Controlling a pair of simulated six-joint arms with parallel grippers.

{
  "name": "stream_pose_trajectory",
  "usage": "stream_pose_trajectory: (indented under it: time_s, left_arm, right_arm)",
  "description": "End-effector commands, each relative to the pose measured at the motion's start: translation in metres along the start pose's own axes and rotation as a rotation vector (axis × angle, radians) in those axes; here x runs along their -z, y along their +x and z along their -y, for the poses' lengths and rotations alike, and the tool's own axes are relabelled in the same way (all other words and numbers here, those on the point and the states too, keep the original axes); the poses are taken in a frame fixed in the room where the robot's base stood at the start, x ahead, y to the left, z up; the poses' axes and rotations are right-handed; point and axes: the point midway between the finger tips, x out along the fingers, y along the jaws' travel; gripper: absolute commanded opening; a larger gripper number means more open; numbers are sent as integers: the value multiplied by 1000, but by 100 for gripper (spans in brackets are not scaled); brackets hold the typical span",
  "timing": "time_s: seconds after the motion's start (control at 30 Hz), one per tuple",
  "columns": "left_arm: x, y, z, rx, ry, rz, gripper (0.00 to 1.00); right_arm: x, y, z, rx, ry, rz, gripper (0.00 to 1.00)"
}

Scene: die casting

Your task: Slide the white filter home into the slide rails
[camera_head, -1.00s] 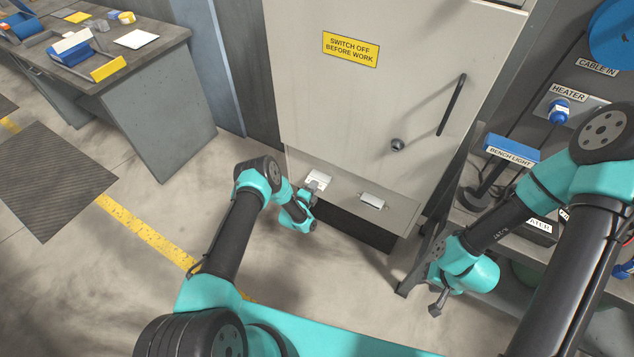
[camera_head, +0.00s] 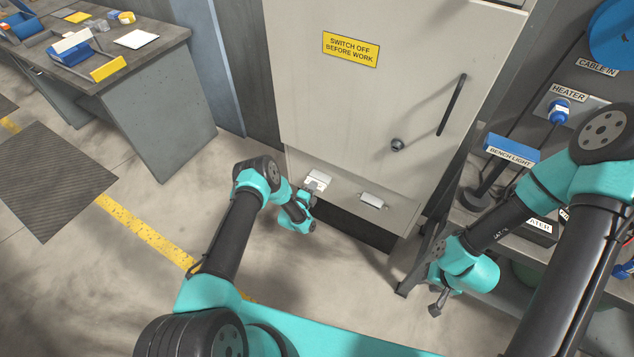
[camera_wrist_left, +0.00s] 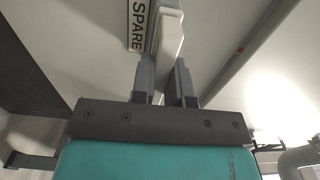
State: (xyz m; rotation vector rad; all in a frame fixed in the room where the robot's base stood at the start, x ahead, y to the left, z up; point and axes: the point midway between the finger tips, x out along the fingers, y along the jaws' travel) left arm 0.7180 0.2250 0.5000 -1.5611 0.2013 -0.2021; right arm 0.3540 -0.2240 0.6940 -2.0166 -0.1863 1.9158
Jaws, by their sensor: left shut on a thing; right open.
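My left gripper (camera_head: 309,194) is at the lower front of the pale grey cabinet. Its two fingers (camera_wrist_left: 166,82) are shut on a pale piece (camera_wrist_left: 172,32) in the left wrist view. In the head view, a small white block (camera_head: 318,179) shows just beyond this gripper, against the cabinet's lower panel. I take it for the held part of the white filter, but cannot tell how much of the filter is hidden. The slide rails cannot be clearly made out. My right gripper (camera_head: 437,305) is open and empty, low beside the shelf.
A label reading SPARE (camera_wrist_left: 136,24) is close beside the held piece. A second pale fitting (camera_head: 373,201) sits right on the lower panel. The cabinet door (camera_head: 350,100) is above, with a dark gap (camera_head: 350,228) below the panel.

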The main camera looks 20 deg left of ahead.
Motion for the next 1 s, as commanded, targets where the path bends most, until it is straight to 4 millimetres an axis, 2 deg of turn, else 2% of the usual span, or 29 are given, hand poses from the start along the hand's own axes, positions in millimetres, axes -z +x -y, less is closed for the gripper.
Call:
stream_pose_trajectory:
  time_s: [1.0]
  left_arm:
    - [0, -8, 0, 0, 0, 0, 0]
  right_arm:
    - [0, 0, 0, 0, 0, 0, 43]
